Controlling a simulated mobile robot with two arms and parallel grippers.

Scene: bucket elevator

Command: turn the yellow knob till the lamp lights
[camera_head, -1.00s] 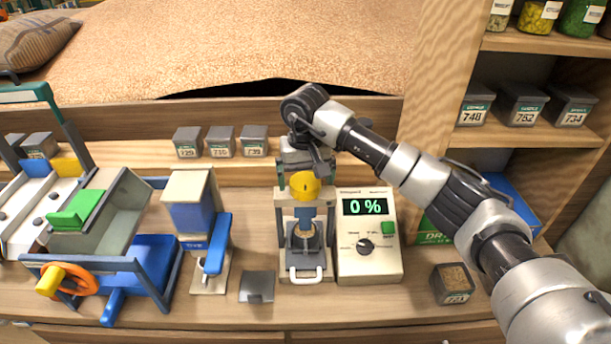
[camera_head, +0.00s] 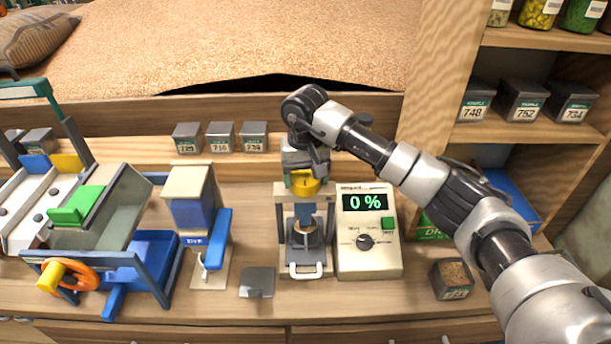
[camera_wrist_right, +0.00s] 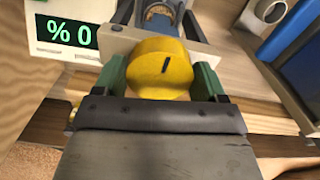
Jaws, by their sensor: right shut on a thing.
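The yellow knob (camera_head: 305,188) sits at the top of a small grey press-like stand (camera_head: 282,225) in the middle of the bench. My right gripper (camera_head: 303,178) has come from above and is shut on the knob. In the right wrist view the knob (camera_wrist_right: 160,72) lies between the two green finger pads, with a short dark mark on its face. The gripper partly hides the knob in the head view. I cannot make out a lit lamp in either view. My left gripper is not in view.
A white meter box (camera_head: 368,262) beside the stand reads "0 %". A blue-and-cream device (camera_head: 190,212) stands to the left, and a tilted tray machine with an orange wheel (camera_head: 85,275) further left. A flat grey plate (camera_head: 257,282) and a grain box (camera_head: 453,278) lie in front.

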